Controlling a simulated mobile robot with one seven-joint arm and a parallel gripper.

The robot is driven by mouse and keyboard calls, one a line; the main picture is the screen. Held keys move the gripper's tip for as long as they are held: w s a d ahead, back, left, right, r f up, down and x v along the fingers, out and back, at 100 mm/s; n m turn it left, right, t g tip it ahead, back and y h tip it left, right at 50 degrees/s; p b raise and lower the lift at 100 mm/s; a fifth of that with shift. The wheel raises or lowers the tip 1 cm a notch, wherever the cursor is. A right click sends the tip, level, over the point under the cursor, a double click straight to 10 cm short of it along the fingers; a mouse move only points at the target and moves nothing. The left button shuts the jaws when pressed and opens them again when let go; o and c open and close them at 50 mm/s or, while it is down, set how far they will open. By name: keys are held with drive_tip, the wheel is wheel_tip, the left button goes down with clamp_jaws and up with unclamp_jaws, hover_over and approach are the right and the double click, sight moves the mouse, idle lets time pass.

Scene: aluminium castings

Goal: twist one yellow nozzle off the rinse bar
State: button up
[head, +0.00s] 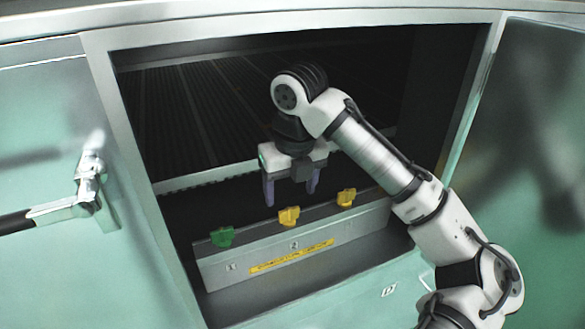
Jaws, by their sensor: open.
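The rinse bar (217,263) is a grey metal bar low in the cabinet opening, with a yellow label strip (291,256) on its front. A yellow nozzle (289,217) sits at the middle of its top edge, and another yellow nozzle (346,197) sits to the right. A green nozzle (222,237) sits at the left end. My gripper (290,195) points down with its fingers apart and empty. In the picture it hangs just above the middle yellow nozzle; whether it touches the nozzle I cannot tell.
The cabinet frame (127,155) surrounds the opening on its left, top and right. A dark slatted rack (190,110) lies behind the bar. A green door with a metal handle (88,180) stands at the left, and another green panel (530,120) at the right.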

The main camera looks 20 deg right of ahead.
sight(289, 209)
drive_tip(key=f, duration=0.4)
drive_tip(key=w+f+p, duration=0.1)
drive_tip(key=f, duration=0.2)
drive_tip(key=shift+w, duration=0.1)
drive_tip(key=shift+c, duration=0.5)
drive_tip(key=c, duration=1)
drive_tip(key=o, duration=1.1)
drive_tip(key=shift+r, duration=0.15)
